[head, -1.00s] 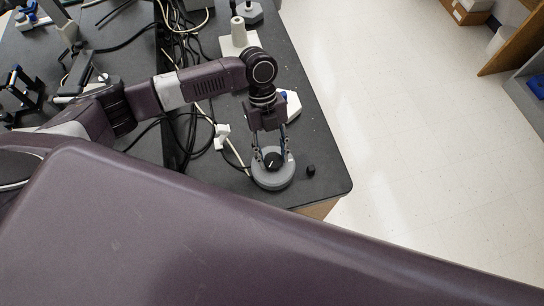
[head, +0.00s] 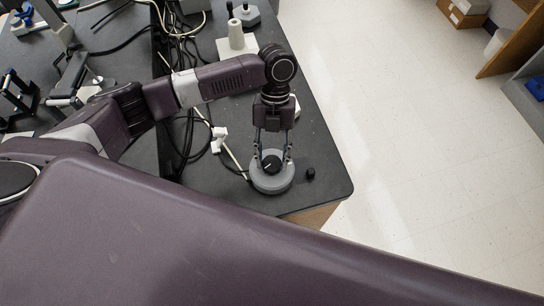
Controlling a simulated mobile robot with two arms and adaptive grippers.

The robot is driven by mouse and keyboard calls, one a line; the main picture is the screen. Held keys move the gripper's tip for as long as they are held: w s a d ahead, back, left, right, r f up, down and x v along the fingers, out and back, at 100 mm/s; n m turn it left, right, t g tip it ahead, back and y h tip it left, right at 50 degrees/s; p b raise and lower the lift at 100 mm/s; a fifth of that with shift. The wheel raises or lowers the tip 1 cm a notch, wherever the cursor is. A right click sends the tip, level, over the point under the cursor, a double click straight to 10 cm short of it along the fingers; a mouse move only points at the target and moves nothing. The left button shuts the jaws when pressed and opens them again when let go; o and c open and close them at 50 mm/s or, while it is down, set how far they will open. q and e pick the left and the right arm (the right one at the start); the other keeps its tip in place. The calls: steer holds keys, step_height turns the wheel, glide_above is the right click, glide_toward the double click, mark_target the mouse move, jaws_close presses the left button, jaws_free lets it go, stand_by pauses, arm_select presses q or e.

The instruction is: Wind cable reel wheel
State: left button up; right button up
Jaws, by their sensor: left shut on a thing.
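A round grey base with a black knob on top, which looks like the cable reel wheel (head: 272,184), stands near the right corner of the dark bench. My left gripper (head: 272,161) comes down over it from behind, its two fingers on either side of the black knob and shut on it. A pale line shows on the knob's top. My right gripper is not in view.
A small black piece (head: 310,173) lies on the bench (head: 325,188) just right of the wheel. Tangled cables and a white plug (head: 219,134) lie to the left. A white stand (head: 236,43) is farther back. Open floor lies right of the bench.

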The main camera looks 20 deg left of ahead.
arm_select(q)
steer(key=o, duration=1.2)
steer(key=shift+c, duration=0.2)
steer(key=v, duration=1.2)
steer(key=shift+w, duration=0.1)
